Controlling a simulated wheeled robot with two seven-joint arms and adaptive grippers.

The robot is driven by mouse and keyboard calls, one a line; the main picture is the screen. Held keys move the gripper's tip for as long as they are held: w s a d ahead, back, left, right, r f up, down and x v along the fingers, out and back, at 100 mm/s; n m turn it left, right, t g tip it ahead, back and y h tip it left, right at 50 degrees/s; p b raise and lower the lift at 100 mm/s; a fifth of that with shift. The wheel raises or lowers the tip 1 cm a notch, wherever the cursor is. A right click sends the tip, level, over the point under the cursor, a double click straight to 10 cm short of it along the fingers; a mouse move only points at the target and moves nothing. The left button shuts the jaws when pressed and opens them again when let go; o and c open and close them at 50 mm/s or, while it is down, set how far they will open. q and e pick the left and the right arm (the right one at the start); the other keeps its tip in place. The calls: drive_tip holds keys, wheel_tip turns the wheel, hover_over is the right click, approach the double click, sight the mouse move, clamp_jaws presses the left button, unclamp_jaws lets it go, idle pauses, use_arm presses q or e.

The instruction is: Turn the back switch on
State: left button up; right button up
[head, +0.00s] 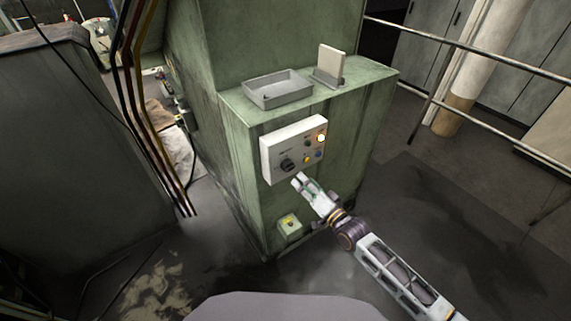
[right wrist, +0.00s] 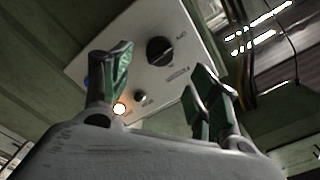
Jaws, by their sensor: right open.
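A white control box (head: 274,151) is mounted on the front of the green machine. It carries a black rotary switch (head: 287,165) at its lower left and several small coloured buttons and lamps at its right. The switch also shows in the right wrist view (right wrist: 160,51), above and between the fingers. My right gripper (head: 298,180) is just below the box, near the switch and apart from it. In the right wrist view the gripper (right wrist: 160,90) has its two green-padded fingers spread and nothing between them. My left gripper is in neither view.
The green machine (head: 238,165) has a ledge with a grey tray (head: 277,88) and an upright pale plate (head: 330,63). A small yellow-green box (head: 290,225) sits low on its front. Hanging cables (head: 150,120) are at left. Floor at right is clear.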

sight(291, 169)
drive_tip(key=shift+m, duration=0.3)
drive_tip(key=shift+w+a, duration=0.1)
drive_tip(key=shift+w, duration=0.05)
drive_tip(key=b+x, duration=0.4)
drive_tip(key=x, duration=0.4)
drive_tip(key=shift+a+f, duration=0.1)
drive_tip(key=shift+n+b, duration=0.55)
drive_tip(key=shift+n, duration=0.65)
drive_tip(key=n+b, duration=0.1)
drive_tip(key=n, duration=0.2)
drive_tip(key=shift+b, duration=0.35)
drive_tip(key=shift+n+p, duration=0.3)
drive_tip(key=shift+n, duration=0.7)
drive_tip(key=n, duration=0.3)
drive_tip(key=shift+n, duration=0.3)
